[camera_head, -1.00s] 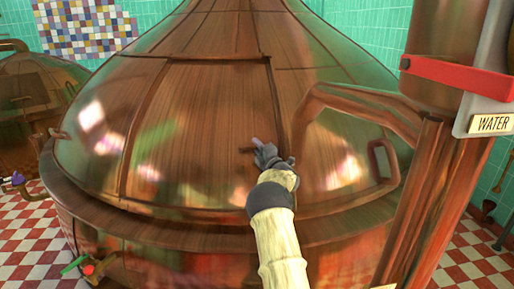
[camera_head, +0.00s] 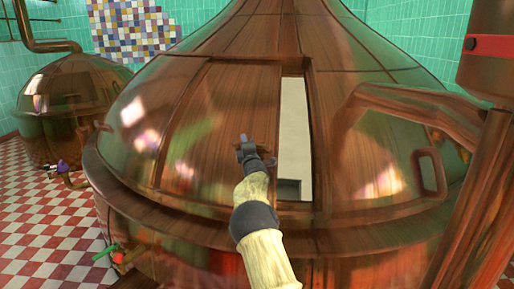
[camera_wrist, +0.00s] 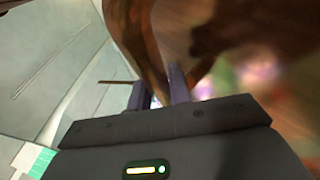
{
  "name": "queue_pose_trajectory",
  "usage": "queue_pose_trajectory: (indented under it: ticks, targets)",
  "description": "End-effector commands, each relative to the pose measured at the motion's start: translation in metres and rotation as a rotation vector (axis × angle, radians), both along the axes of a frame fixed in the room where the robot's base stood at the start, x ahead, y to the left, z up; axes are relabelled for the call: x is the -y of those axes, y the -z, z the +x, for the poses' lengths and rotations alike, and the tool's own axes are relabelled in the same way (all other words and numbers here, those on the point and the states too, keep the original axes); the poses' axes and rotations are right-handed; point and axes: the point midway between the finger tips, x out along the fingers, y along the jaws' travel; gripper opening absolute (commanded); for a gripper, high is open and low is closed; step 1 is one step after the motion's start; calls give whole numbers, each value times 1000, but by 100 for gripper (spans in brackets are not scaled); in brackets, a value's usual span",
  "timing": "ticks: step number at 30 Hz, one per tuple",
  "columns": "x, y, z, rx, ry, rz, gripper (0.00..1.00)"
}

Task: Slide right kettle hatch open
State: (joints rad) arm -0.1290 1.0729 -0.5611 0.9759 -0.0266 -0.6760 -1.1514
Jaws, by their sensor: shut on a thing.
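The right kettle (camera_head: 130,170) is a large copper dome that fills the middle of the head view. Its hatch (camera_head: 205,125) is a copper panel on the front of the dome. A tall gap (camera_head: 294,135) with a pale inside shows along the hatch's right side, so the hatch is partly open. My gripper (camera_head: 246,148) is shut on the hatch handle (camera_head: 262,147) near the hatch's right edge. In the wrist view my gripper's fingers (camera_wrist: 160,90) are close against a blurred copper piece, and the exact contact is hard to make out.
A smaller copper kettle (camera_head: 75,95) stands at the back left on the red and white checkered floor (camera_head: 45,215). A copper pipe (camera_head: 480,200) rises at the right. A small side handle (camera_head: 429,172) sits on the dome's right. A green-handled valve (camera_head: 107,252) is low at left.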

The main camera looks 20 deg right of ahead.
Motion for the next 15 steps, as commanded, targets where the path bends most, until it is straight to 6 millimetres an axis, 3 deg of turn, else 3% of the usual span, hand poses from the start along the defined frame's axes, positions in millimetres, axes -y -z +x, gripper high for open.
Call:
queue_pose_trajectory:
  ticks: [1,8,9,12,15]
  targets:
    - [-11,7,1,-9,-13,0,0]
    - [-11,9,2,-13,-13,0,0]
    - [-11,9,1,-14,-13,0,26]
    - [-10,8,1,-12,-11,1,41]
    - [-8,7,1,-11,-9,1,41]
